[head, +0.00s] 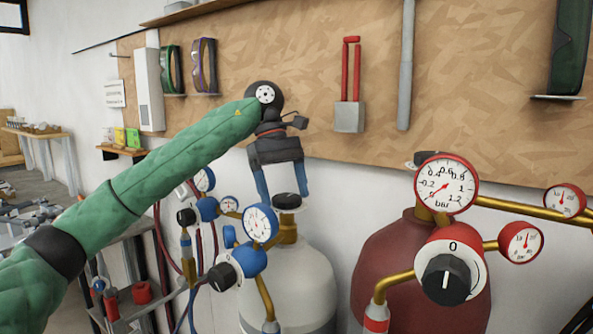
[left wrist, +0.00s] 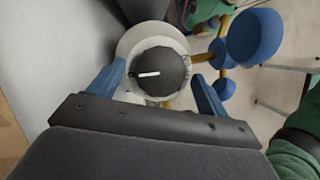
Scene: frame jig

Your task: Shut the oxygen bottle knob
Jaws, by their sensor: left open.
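The oxygen bottle (head: 310,285) is the pale grey one with blue regulator fittings, low in the middle of the head view. Its black knob (head: 288,201) sits on top of the brass valve. My left gripper (head: 284,196) points down over the knob, its two blue fingers open. In the left wrist view the knob (left wrist: 162,75) shows a white mark lying nearly level. It lies between the spread fingers (left wrist: 158,72), with a visible gap on each side. Whether the fingertips reach down to the knob's height is hard to tell. My right gripper is not seen.
Blue-rimmed gauges (head: 260,222) stand in front of the oxygen valve. A dark red bottle (head: 385,270) with a red regulator (head: 452,265) and brass pipes stands to the right. A wooden tool board (head: 300,50) hangs behind. A cart with hoses is at lower left.

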